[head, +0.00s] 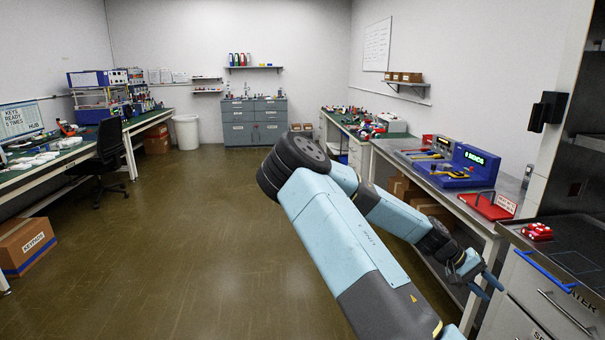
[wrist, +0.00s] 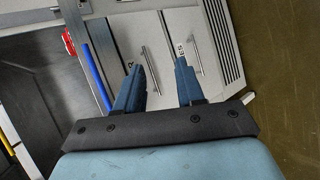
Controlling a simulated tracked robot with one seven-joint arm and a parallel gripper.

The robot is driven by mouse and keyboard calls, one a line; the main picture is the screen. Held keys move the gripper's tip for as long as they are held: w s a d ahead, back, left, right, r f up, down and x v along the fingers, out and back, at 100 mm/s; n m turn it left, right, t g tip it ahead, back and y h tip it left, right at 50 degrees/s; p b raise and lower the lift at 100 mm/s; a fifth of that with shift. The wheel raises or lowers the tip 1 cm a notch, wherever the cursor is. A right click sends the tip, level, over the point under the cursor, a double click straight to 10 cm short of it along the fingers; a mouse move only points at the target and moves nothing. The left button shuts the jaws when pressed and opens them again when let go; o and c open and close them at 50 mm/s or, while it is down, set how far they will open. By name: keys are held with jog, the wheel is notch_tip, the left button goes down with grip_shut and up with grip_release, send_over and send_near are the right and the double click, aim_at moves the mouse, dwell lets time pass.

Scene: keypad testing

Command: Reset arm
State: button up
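My light blue arm (head: 335,235) reaches from the bottom of the head view, bends at a black joint, and runs down to the right. My gripper (head: 489,284) is at its end, low in front of the counter and the drawer cabinet (head: 545,295). In the wrist view my gripper (wrist: 157,66) has its two blue fingers apart with nothing between them. The cabinet's grey drawer fronts and handles show behind the fingers.
A steel counter (head: 487,177) holds a blue keypad fixture (head: 464,168) and a red tray (head: 487,206). A red object (head: 537,231) and a blue bar (head: 545,268) are on the nearer cabinet. An office chair (head: 108,155) stands left. The middle floor is clear.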

jog(key=s+a+t+y, duration=0.1)
jog(key=a+y, duration=0.4)
jog(key=a, duration=0.3)
jog(key=a+r+t+y, duration=0.3)
jog(key=a+r+y, duration=0.1)
jog(key=a+r, duration=0.45)
jog(key=s+a+r+n+t, duration=0.1)
jog(key=s+a+r+t, duration=0.1)
jog(key=s+a+r, duration=0.2)
jog(key=s+a+r+n+t, duration=0.1)
jog(key=s+a+r+t, duration=0.1)
jog(key=s+r, duration=0.4)
jog(key=s+a+r+n+t, duration=0.2)
jog(key=s+a+r, duration=0.3)
jog(key=r, duration=0.6)
jog(key=shift+s+a+t+y, duration=0.3)
jog(key=shift+t, duration=0.3)
